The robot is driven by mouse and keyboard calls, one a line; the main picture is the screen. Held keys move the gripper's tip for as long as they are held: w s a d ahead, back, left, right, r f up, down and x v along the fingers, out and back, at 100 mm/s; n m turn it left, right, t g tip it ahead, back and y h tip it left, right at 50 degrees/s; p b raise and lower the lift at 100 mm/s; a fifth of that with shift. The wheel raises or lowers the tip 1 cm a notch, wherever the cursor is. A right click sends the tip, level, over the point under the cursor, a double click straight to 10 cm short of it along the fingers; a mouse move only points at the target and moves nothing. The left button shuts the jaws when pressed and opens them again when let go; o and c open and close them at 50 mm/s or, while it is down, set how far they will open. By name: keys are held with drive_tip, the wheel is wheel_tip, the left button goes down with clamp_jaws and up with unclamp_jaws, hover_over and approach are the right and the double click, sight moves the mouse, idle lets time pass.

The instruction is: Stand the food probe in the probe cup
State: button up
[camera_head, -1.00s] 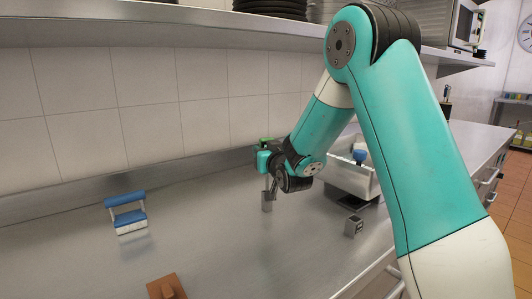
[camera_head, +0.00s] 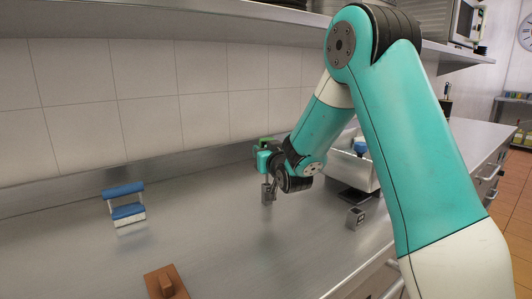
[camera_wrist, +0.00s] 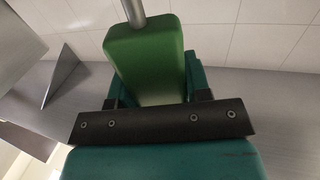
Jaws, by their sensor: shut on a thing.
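My gripper (camera_head: 264,161) is shut on the green handle of the food probe. The handle (camera_wrist: 145,60) fills the middle of the wrist view, between the teal jaws, with its metal rod running out at the top edge. In the head view a bit of green shows above the gripper, and the rod points down. The probe cup (camera_head: 268,196), a narrow grey metal cylinder, stands upright on the counter directly below my gripper. The rod's lower end meets the cup's mouth in the picture; I cannot tell whether the tip is inside.
A brown block (camera_head: 165,283) lies at the front. A small grey cube (camera_head: 356,217) and a metal container (camera_head: 352,170) are to the right. The tiled wall is behind, a shelf above.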

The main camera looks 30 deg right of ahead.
drive_tip(key=shift+f+b, duration=1.15)
drive_tip(key=o, duration=1.2)
drive_tip(key=b+v, duration=1.2)
drive_tip(key=v, duration=0.5)
drive_tip(key=shift+s, duration=0.2)
drive_tip(key=shift+r, duration=0.2)
